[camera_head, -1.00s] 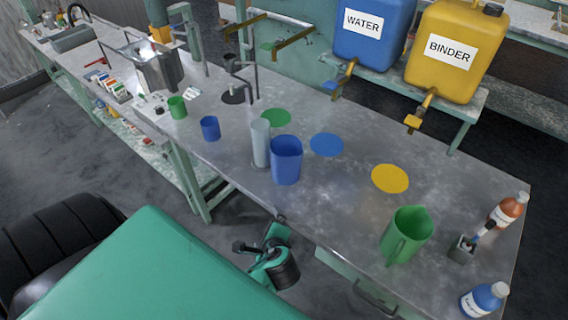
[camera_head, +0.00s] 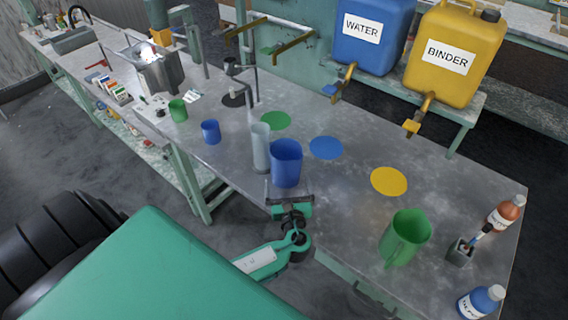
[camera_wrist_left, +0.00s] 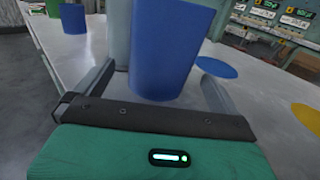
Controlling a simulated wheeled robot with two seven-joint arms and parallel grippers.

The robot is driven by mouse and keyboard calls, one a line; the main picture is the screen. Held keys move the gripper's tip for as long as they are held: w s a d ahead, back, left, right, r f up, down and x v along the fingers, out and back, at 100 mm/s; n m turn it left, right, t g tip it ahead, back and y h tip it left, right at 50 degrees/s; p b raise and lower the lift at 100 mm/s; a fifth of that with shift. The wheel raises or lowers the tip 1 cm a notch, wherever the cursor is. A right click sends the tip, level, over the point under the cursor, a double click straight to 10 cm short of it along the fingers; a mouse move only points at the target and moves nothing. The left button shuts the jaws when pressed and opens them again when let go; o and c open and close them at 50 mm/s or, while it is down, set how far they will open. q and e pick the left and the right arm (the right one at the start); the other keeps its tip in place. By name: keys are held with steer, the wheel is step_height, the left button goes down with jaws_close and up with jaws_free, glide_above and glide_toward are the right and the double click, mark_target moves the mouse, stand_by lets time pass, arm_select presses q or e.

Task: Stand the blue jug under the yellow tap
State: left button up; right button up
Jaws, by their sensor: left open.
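The blue jug (camera_head: 286,164) stands upright on the bench, right beside a grey cylinder. The yellow tap (camera_head: 412,126) hangs from the yellow BINDER container (camera_head: 452,55) at the back right; a yellow disc (camera_head: 389,181) lies on the bench in front of it. My left gripper (camera_head: 289,197) is open at the bench's front edge, just in front of the blue jug. In the left wrist view the jug (camera_wrist_left: 168,45) appears between and beyond the two fingers; I cannot tell whether they touch it. My right gripper is not in view.
The grey cylinder (camera_head: 260,148) stands close on the jug's left. A small blue cup (camera_head: 211,131) and a green cup (camera_head: 177,110) are further left. A green jug (camera_head: 404,238) stands at the front right, near bottles.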

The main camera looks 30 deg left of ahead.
mark_target(287, 176)
arm_select(q)
steer(key=x, duration=0.2)
steer(key=p+x, duration=0.2)
steer(key=x, duration=0.1)
steer(key=shift+w+a+r, duration=0.2)
steer(key=shift+w+r, duration=0.1)
steer(key=shift+w+a, duration=0.15)
steer(key=shift+w, duration=0.05)
steer(key=c, duration=0.8)
steer(key=shift+c, duration=0.6)
steer(key=shift+r, duration=0.1)
